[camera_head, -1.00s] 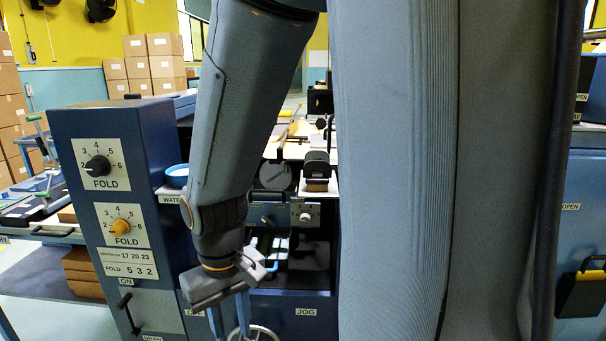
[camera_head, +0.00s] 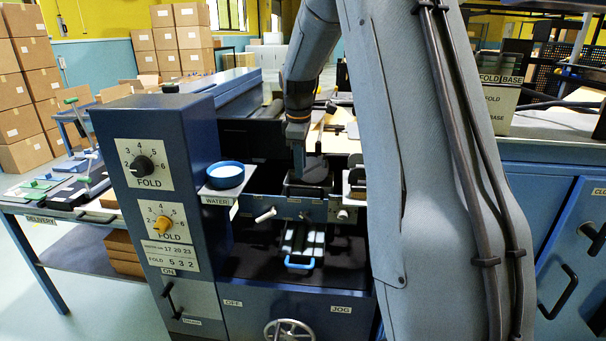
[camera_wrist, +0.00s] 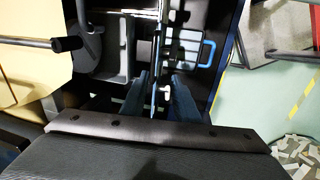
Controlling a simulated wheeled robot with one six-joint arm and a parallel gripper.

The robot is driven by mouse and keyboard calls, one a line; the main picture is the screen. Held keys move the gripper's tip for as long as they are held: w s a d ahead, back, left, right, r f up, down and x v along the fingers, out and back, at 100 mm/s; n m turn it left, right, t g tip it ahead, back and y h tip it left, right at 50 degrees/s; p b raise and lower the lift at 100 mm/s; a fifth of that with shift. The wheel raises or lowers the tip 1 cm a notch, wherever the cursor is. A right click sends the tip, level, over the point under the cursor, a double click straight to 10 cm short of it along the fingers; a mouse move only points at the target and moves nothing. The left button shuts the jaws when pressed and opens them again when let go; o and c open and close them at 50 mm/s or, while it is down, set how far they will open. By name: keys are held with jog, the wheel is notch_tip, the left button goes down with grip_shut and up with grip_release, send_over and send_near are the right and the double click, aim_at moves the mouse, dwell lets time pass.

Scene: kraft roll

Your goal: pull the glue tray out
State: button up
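The tray with a blue handle (camera_head: 300,266), which I take to be the glue tray, sits low in the machine's front bay under a blue rail. Its pale, light-and-dark sectioned top (camera_head: 303,240) shows in the head view. In the wrist view the tray (camera_wrist: 184,46) and its blue handle (camera_wrist: 208,53) lie beyond the fingers, up and to the right. My gripper (camera_wrist: 158,76) has its two blue fingers apart, with a thin bar and white knob seen between them. It is not on the handle. In the head view my gripper (camera_head: 298,165) is above and behind the rail, its tips partly hidden.
A blue water bowl (camera_head: 225,175) stands on the left ledge. The rail carries a white knob (camera_head: 266,214) and a lever block (camera_head: 355,185). A handwheel (camera_head: 288,330) is below the bay. The fold dial panel (camera_head: 150,165) stands left. The space before the tray looks clear.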

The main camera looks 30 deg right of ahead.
aim_at(302, 188)
jog(key=shift+n, duration=0.3)
jog(key=f, duration=0.2)
jog(key=w+d+f+p, duration=0.1)
jog(key=f, duration=0.1)
jog(key=w+f+p, duration=0.1)
jog(key=f, duration=0.2)
jog(key=shift+w+d, duration=0.15)
jog(key=shift+d, duration=0.25)
grip_shut()
jog(key=shift+a, duration=0.1)
